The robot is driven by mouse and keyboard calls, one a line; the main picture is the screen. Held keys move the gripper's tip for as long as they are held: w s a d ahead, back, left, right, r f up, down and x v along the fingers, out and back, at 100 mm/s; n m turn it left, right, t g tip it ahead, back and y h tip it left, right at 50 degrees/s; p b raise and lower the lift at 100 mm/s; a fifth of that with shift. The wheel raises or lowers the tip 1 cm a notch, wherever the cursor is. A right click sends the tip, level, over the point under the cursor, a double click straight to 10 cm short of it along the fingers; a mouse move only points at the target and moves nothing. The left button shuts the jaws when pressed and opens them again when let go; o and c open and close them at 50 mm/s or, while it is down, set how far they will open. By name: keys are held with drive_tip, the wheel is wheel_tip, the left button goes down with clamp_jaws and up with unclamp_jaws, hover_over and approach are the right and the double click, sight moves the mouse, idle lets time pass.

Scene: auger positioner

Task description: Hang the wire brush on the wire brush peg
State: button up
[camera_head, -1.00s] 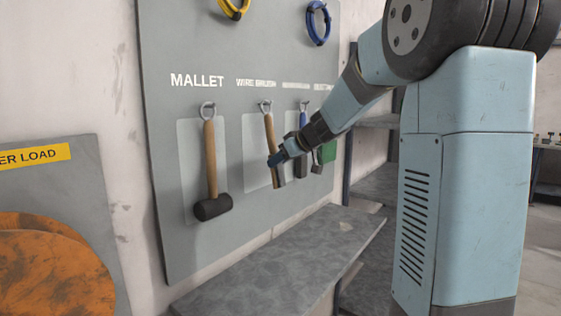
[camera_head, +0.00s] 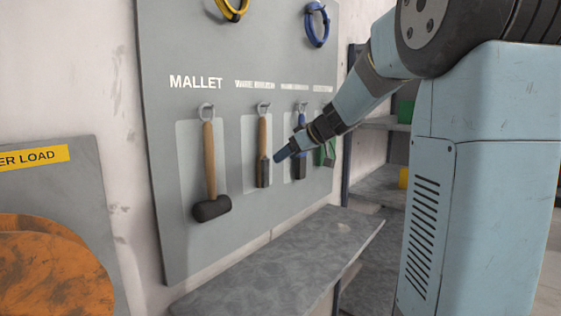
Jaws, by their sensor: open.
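The wire brush (camera_head: 263,150) has a wooden handle and a dark lower end. It hangs upright from the wire brush peg (camera_head: 263,107), under the blurred "WIRE BRUSH" label on the grey tool board. My gripper (camera_head: 281,155) is open and empty, just right of the brush in the picture. A gap shows between them. The fingers point left and down toward the board, and the space between them is hard to make out.
A mallet (camera_head: 210,170) hangs to the left on the board (camera_head: 240,215). A blue-handled tool (camera_head: 301,140) and a green tool (camera_head: 327,152) hang to the right, partly behind my arm. A grey shelf (camera_head: 290,265) runs below. Yellow and blue rings hang above.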

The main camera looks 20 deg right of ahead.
drive_tip(key=v, duration=0.9)
drive_tip(key=s+a+f+m+g+h, duration=0.1)
drive_tip(key=s+f, duration=0.3)
drive_tip(key=s, duration=0.5)
drive_tip(key=s+a+f+m+g+h, duration=0.1)
drive_tip(key=s+a+f+m+h, duration=0.2)
drive_tip(key=s, duration=0.7)
drive_tip(key=s+a+f+m+g+h, duration=0.1)
drive_tip(key=s+a+f+m+h, duration=0.1)
drive_tip(key=s+f, duration=0.5)
drive_tip(key=shift+s+m, duration=0.6)
drive_tip(key=shift+s, duration=0.7)
idle(2.5)
